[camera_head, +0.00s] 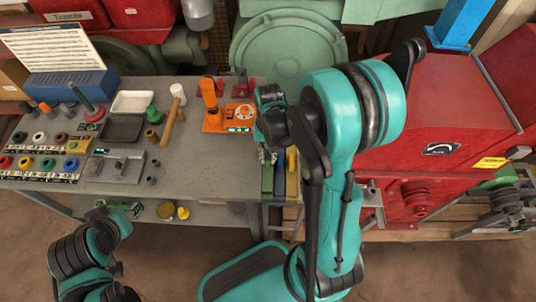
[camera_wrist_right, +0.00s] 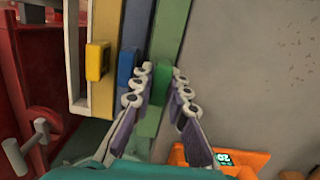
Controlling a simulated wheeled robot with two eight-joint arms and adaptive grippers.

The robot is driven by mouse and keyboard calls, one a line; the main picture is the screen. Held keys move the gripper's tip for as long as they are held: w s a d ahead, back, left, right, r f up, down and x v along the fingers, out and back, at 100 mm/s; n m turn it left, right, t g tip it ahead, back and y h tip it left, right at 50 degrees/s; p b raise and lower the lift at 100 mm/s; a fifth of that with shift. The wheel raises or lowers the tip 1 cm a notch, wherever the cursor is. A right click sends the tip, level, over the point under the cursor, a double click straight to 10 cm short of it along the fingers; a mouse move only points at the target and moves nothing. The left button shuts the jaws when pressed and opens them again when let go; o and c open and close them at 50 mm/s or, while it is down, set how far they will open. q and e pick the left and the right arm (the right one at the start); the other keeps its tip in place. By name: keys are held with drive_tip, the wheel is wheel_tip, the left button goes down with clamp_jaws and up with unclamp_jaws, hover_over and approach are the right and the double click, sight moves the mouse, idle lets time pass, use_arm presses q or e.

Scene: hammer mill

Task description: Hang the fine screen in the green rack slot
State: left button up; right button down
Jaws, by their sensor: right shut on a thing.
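The rack's green slot (camera_wrist_right: 168,42) is a green strip beside a blue strip and a yellow strip in the right wrist view. In the head view the rack (camera_head: 280,180) stands at the right end of the bench. My right gripper (camera_head: 267,155) is over it, partly hidden by my arm.
An orange device (camera_head: 230,118) stands on the bench just left of the rack. A hammer (camera_head: 173,115) and trays lie farther left. The red mill (camera_head: 430,130) is close on the right. Blue (camera_wrist_right: 127,66) and yellow (camera_wrist_right: 97,62) blocks sit beside the fingers.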

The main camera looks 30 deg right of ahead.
drive_tip(key=shift+f, duration=0.3)
drive_tip(key=shift+r, duration=0.1)
wheel_tip(320, 180, up, 12)
drive_tip(key=p, duration=0.9)
idle(1.8)
idle(1.5)
drive_tip(key=shift+f+b, duration=2.7)
drive_tip(key=shift+f, duration=0.5)
